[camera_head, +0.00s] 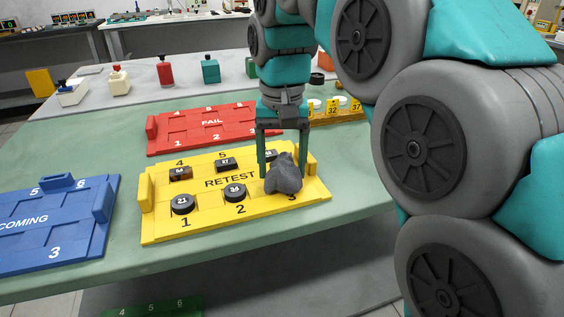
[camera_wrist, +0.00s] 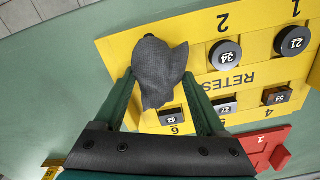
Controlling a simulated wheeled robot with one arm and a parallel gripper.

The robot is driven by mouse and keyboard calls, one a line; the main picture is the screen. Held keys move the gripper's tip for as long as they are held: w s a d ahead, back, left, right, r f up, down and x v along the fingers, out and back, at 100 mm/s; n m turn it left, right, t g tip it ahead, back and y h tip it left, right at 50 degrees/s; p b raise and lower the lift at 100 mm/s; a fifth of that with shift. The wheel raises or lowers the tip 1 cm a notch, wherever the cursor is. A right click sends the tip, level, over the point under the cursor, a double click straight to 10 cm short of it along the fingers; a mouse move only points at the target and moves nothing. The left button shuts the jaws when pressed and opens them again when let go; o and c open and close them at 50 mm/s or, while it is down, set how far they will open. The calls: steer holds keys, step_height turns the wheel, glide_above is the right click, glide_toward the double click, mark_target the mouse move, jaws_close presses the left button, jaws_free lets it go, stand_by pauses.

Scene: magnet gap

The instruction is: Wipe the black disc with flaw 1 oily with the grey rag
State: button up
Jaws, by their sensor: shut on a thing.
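The grey rag (camera_head: 284,177) is held between the two green fingers of my gripper (camera_head: 283,160), over slot 3 of the yellow RETEST tray (camera_head: 158,222). In the wrist view the rag (camera_wrist: 158,68) hangs crumpled between the fingertips and covers most of slot 3. A small dark edge (camera_wrist: 149,36) shows past the rag there; most of it is hidden, and I cannot tell whether the rag touches it. Black disc 21 (camera_head: 183,204) sits in slot 1 and a black disc marked 34 (camera_wrist: 225,55) sits in slot 2. No flaw label is readable.
Dark rectangular blocks sit in slot 4 (camera_head: 181,173), slot 5 (camera_head: 225,163) and slot 6 (camera_wrist: 172,117). A red FAIL tray (camera_head: 163,144) lies behind, a blue INCOMING tray (camera_head: 60,255) at left. Bottles, including a red one (camera_head: 165,72), stand farther back.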

steer(key=shift+s+f, duration=0.1)
steer(key=shift+s, duration=0.65)
steer(key=shift+w, duration=0.1)
steer(key=shift+w, duration=0.7)
steer(key=shift+w+p, duration=0.3)
steer(key=shift+w, duration=0.35)
